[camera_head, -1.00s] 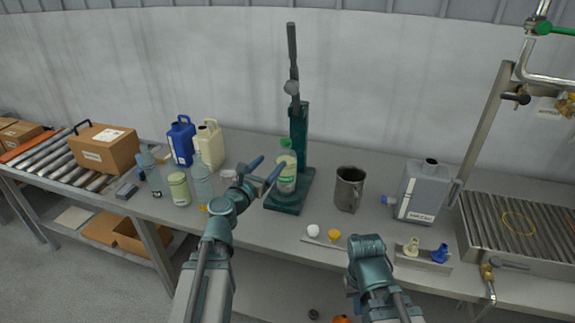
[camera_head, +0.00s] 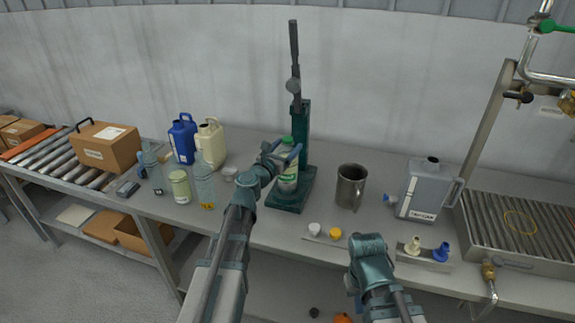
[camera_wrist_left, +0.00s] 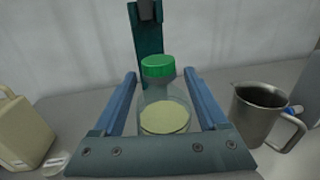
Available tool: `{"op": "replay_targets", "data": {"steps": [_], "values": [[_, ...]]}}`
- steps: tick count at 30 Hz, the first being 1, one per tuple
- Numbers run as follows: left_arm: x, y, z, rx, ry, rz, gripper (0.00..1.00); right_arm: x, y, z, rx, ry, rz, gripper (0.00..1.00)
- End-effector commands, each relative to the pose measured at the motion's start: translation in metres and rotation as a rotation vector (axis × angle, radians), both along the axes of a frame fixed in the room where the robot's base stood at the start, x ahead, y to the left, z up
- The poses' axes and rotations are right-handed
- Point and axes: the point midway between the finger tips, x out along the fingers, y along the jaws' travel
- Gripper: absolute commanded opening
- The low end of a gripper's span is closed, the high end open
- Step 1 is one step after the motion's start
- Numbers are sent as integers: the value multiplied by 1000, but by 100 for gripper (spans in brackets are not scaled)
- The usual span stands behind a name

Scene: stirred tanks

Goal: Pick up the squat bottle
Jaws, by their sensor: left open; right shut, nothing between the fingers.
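The squat bottle (camera_head: 288,180) is clear with a green cap and a pale green label or contents. It stands upright on the base of the dark green press. In the left wrist view the bottle (camera_wrist_left: 160,95) sits between the two blue fingers, with a visible gap to each. My left gripper (camera_head: 284,154) is open around it, and its fingers partly cover the bottle in the head view. My right arm's wrist shows at the lower middle right, but its fingers do not show.
The press (camera_head: 301,135) rises directly behind the bottle. A metal jug (camera_head: 350,187) stands close on the right. Clear bottles, a pale green jar (camera_head: 180,187) and a cream jug (camera_head: 210,143) stand to the left. A grey canister (camera_head: 423,190) is further right.

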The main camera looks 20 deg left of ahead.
Motion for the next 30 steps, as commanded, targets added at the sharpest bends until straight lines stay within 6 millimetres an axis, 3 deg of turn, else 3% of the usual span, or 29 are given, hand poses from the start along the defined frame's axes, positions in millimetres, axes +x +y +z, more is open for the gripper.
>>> {"op": "replay_targets", "data": {"steps": [6,14,26,30], "values": [[34,-6,-2,0,0,-1,76,0,0,-2,0,0,0,0],[35,-7,-2,0,0,0,74,0,0,-2,0,0,0,0],[34,-7,-2,0,0,0,2,0,0,-2,0,0,0,0],[34,-7,-2,1,0,0,0,0,0,-2,0,0,0,0]]}}
